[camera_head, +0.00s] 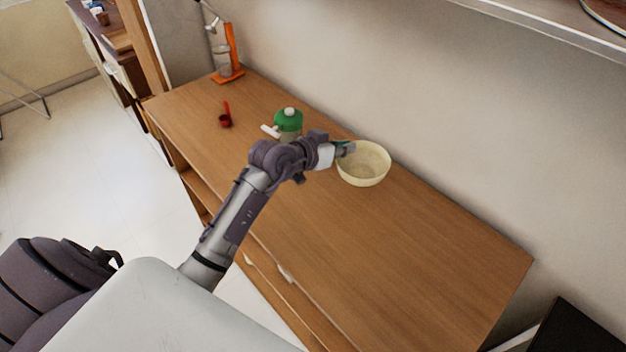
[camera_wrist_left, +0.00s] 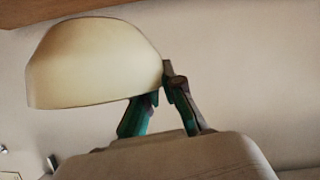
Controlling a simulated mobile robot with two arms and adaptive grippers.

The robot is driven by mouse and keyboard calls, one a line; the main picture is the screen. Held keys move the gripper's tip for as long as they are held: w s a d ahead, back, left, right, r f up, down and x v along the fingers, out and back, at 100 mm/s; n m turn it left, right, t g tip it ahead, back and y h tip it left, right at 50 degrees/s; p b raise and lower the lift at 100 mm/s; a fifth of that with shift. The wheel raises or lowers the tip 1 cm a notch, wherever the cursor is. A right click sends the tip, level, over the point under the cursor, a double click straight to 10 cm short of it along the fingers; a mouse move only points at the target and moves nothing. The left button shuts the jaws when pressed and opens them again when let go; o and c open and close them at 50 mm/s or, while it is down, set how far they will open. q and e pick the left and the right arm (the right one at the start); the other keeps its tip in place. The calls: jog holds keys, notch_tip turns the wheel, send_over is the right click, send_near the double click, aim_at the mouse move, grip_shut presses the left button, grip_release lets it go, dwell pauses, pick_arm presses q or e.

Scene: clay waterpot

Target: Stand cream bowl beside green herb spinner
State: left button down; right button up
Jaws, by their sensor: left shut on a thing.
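The cream bowl (camera_head: 363,168) is at the back of the wooden top, close to the wall, with its opening up. My left gripper (camera_head: 345,149) is shut on the bowl's left rim. In the left wrist view the bowl (camera_wrist_left: 95,65) fills the upper left, and the gripper's fingers (camera_wrist_left: 160,95) meet its edge. The green herb spinner (camera_head: 289,122) stands to the left of the bowl, its lower part hidden behind my wrist. I cannot tell whether the bowl touches the wooden top. My right gripper is not in view.
A red scoop (camera_head: 225,118) lies left of the spinner on the wooden top (camera_head: 400,260). An orange stand (camera_head: 230,62) with a clear glass is at the far left end. The right part of the top is clear. The wall runs close behind.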

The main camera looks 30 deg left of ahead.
pick_arm(q)
jog(key=shift+y, duration=0.3)
jog(key=w+a+f+b, duration=0.1)
jog(key=w+a+f, duration=0.1)
jog(key=a, duration=0.1)
jog(key=w+a+f+b, duration=0.1)
jog(key=a+f, duration=0.2)
jog(key=a, duration=0.1)
jog(key=w+a+f+b, duration=0.1)
jog(key=w+a+f, duration=0.1)
jog(key=a, duration=0.2)
jog(key=shift+w+a+f, duration=0.1)
jog(key=shift+w+f, duration=0.15)
jog(key=shift+w, duration=0.1)
jog(key=shift+f+b, duration=0.8)
jog(key=shift+f, duration=1.15)
jog(key=c, duration=1.4)
grip_release()
jog(key=shift+s+f, duration=0.1)
jog(key=shift+f, duration=0.05)
jog(key=shift+c, duration=0.2)
jog(key=shift+o, duration=0.6)
